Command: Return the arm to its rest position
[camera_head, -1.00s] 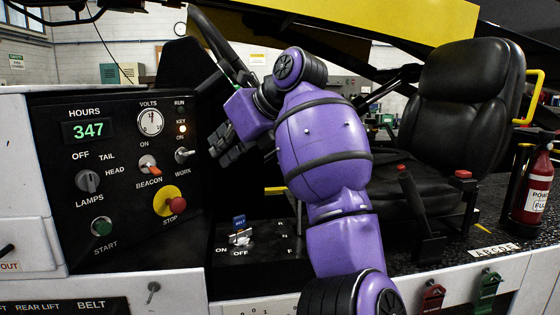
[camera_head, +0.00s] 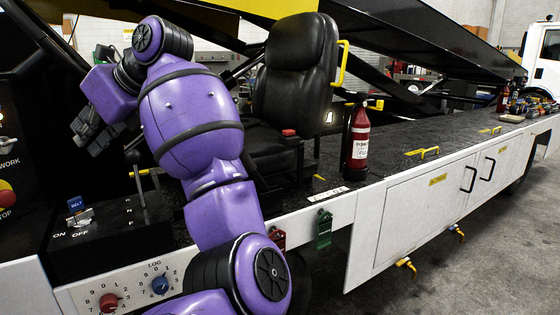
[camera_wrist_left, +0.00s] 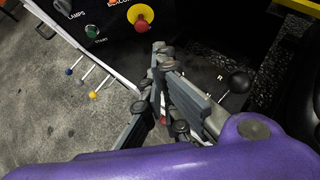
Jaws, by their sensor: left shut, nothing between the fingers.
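My left arm is purple and crosses the left half of the head view. My left gripper (camera_head: 88,130) is dark grey, hangs at the arm's far end and is shut with nothing in it. It is in front of the driver's area, above the belt switch panel (camera_head: 100,236). In the left wrist view the shut gripper (camera_wrist_left: 160,92) shows large, with the red stop button on its yellow base (camera_wrist_left: 140,17) beyond it and a black-knobbed lever (camera_wrist_left: 240,82) to its right. My right gripper is in neither view.
A black seat (camera_head: 296,75) stands behind my arm. A red fire extinguisher (camera_head: 356,140) stands on the deck to its right. A blue knob (camera_head: 160,285) and a red knob (camera_head: 109,302) are on the front panel. The floor at the right (camera_head: 440,275) is clear.

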